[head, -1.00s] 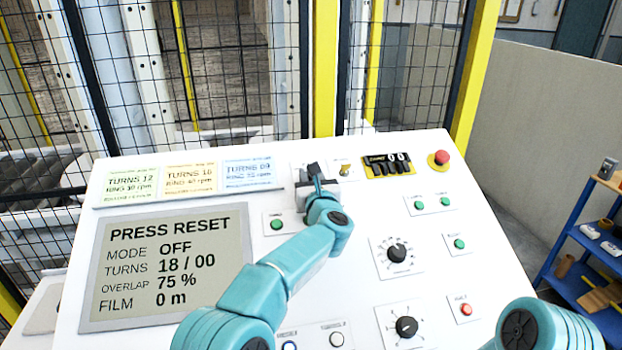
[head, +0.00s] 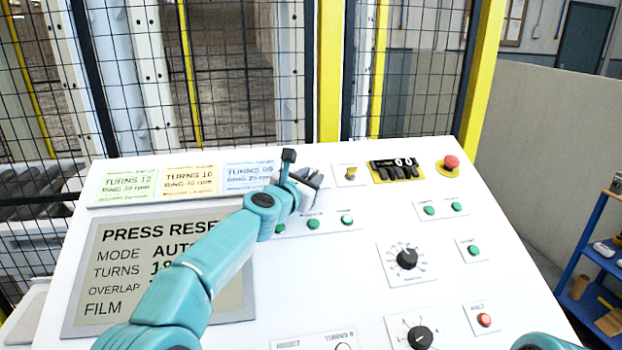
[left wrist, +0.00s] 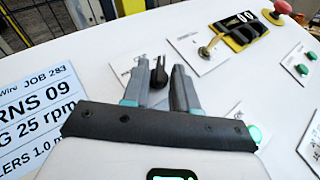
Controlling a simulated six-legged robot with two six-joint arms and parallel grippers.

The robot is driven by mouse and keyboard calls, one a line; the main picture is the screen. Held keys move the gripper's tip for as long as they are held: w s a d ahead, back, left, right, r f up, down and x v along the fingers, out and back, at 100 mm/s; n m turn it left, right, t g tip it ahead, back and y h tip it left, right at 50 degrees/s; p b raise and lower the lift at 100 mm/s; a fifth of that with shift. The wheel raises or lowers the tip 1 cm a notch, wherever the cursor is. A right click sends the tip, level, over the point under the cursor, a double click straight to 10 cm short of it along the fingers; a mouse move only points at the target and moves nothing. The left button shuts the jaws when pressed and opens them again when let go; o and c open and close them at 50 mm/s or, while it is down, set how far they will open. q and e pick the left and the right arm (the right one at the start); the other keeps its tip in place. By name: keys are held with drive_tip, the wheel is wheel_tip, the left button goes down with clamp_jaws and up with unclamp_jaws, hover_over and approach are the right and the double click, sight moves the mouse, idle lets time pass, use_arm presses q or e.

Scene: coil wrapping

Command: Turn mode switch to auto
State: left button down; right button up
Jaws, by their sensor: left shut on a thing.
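The mode switch is a black rotary knob (left wrist: 158,75) on the sloping white panel, seen in the left wrist view between the two grey fingers. My left gripper (head: 308,180) is shut on this knob at the panel's upper middle. The gripper also fills the lower left wrist view (left wrist: 160,92). In the head view the gripper hides the knob. The display (head: 150,270) reads MODE AUTO, with PRESS RESET on top; my left arm covers its right part. My right gripper is out of view.
Close to the gripper are a small key switch (head: 350,174), a black counter (head: 395,170) and a red emergency button (head: 450,162). Green buttons (head: 313,224) and dials (head: 407,258) lie below. A mesh fence (head: 240,80) stands behind the panel.

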use_arm(q)
drive_tip(key=shift+a+r+m+g+h+p, duration=0.15)
drive_tip(key=shift+r+m+g+h+p, duration=0.25)
drive_tip(key=shift+m, duration=0.3)
drive_tip(key=shift+f, duration=0.15)
drive_tip(key=c, duration=1.2)
unclamp_jaws()
drive_tip(key=shift+s, duration=0.1)
drive_tip(key=shift+f, duration=0.15)
drive_tip(key=b+v, duration=0.1)
drive_tip(key=b, duration=0.1)
drive_tip(key=b+v, duration=0.1)
drive_tip(key=v, duration=0.1)
drive_tip(key=b+v, duration=0.2)
drive_tip(key=shift+s+a+f+b, duration=0.2)
drive_tip(key=shift+f+b, duration=0.05)
drive_tip(key=shift+b, duration=0.1)
drive_tip(key=b+v, duration=0.3)
drive_tip(key=v, duration=0.8)
drive_tip(key=shift+r, duration=0.35)
